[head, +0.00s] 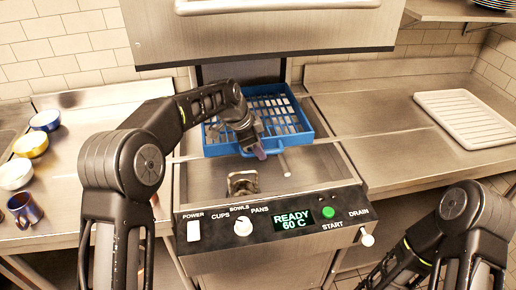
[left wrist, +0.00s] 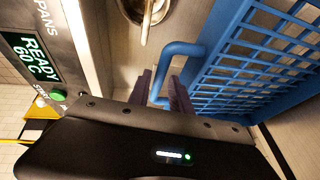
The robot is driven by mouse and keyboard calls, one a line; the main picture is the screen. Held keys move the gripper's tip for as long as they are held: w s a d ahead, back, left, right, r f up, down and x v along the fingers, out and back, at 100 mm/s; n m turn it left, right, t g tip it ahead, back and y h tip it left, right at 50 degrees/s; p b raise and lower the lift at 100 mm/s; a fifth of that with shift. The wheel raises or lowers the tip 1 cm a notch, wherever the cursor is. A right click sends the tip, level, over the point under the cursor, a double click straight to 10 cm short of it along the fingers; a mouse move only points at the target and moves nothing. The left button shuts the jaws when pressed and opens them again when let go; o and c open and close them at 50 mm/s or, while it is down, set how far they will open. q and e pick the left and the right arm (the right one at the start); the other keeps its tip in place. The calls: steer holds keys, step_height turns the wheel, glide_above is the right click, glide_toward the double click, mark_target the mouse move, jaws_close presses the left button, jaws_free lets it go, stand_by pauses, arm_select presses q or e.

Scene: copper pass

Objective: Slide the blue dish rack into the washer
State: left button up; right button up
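The blue dish rack (head: 281,117) is a shallow empty tray with a slatted floor. It lies in the washer (head: 330,178) opening, under the raised hood, towards the back. My left gripper (head: 260,153) is at the rack's near edge, pointing down. In the left wrist view the rack (left wrist: 262,62) fills the right side, and its looped blue handle (left wrist: 178,48) runs between the purple fingertips of my left gripper (left wrist: 161,92). The fingers appear closed on the handle. My right arm is at the lower right, its gripper out of view.
The raised steel hood (head: 260,30) hangs above the rack. The control panel (head: 270,220) reads "READY 60 C". Bowls (head: 30,145) and a mug (head: 24,209) stand on the left counter. A white ribbed tray (head: 468,118) lies on the right counter, otherwise clear.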

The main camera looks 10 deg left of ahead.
arm_select(q)
steer(key=shift+o, duration=1)
steer(key=shift+s+a+r, duration=0.15)
steer(key=shift+a+r, duration=0.1)
steer(key=shift+r, duration=0.35)
steer(key=s+a+r+b, duration=0.3)
steer(key=s+a+b, duration=0.1)
steer(key=s+a, duration=0.5)
steer(key=shift+s+a+r+b, duration=0.15)
steer(key=shift+s+a+b, duration=0.1)
steer(key=shift+a+b, duration=0.15)
